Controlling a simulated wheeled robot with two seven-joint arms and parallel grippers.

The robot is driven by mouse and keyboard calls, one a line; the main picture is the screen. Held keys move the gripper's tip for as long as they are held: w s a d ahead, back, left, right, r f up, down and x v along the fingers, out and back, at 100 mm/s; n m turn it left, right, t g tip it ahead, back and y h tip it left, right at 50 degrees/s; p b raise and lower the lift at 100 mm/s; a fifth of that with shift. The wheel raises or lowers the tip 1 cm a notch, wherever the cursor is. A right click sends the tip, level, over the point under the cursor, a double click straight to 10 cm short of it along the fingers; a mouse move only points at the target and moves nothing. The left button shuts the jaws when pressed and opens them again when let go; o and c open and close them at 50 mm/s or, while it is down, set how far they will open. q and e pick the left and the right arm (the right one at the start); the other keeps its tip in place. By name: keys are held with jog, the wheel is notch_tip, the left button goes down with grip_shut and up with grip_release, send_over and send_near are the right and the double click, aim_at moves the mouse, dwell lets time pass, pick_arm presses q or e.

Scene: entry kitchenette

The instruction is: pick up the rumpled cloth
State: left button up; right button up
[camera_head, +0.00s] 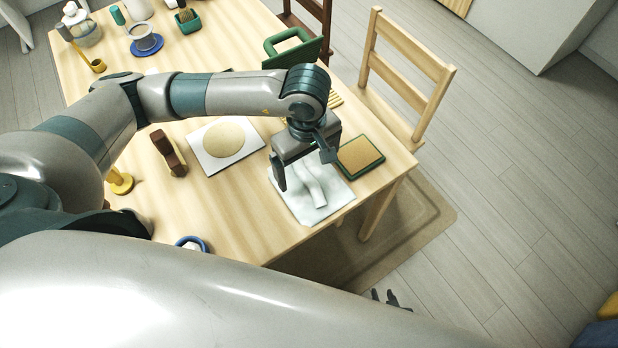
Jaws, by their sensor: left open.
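The rumpled cloth (316,203) is white with raised folds and lies near the front right corner of the wooden table. My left gripper (304,175) is open and points down over the cloth's far part. One finger shows at the cloth's left side; the gripper hides part of the cloth. I cannot tell whether the fingers touch it. Small dark tips of what looks like my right gripper (390,299) show beyond my pale arm at the bottom, away from the table; their opening is unclear.
A green-edged tan board (360,156) lies close to the cloth's right. A white sheet with a tan disc (224,140) and a brown block (168,153) lie to the left. A blue ring (191,243) is near the front edge. A chair (402,75) stands at the right.

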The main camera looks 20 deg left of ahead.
aim_at(309, 177)
pick_arm(q)
jog(key=shift+f, duration=0.15)
pick_arm(e)
jog(key=shift+r, duration=0.1)
pick_arm(q)
jog(key=shift+f, duration=0.25)
jog(key=shift+d+f+p, duration=0.1)
jog(key=shift+f+p, duration=0.3)
jog(key=shift+p, duration=0.1)
jog(key=shift+w+d+f+p, duration=0.15)
jog(key=shift+f+p, duration=0.3)
jog(key=shift+f, duration=1.45)
pick_arm(e)
jog(key=shift+s+d+f, duration=0.15)
jog(key=shift+s+f, duration=0.1)
jog(key=shift+s, duration=0.45)
jog(key=shift+s+d+f, duration=0.15)
jog(key=shift+s+f, duration=0.1)
jog(key=shift+s, duration=0.4)
pick_arm(q)
jog(key=c, duration=1.2)
jog(key=shift+o, duration=0.2)
jog(key=shift+r, duration=0.2)
pick_arm(e)
jog(key=shift+w, duration=0.1)
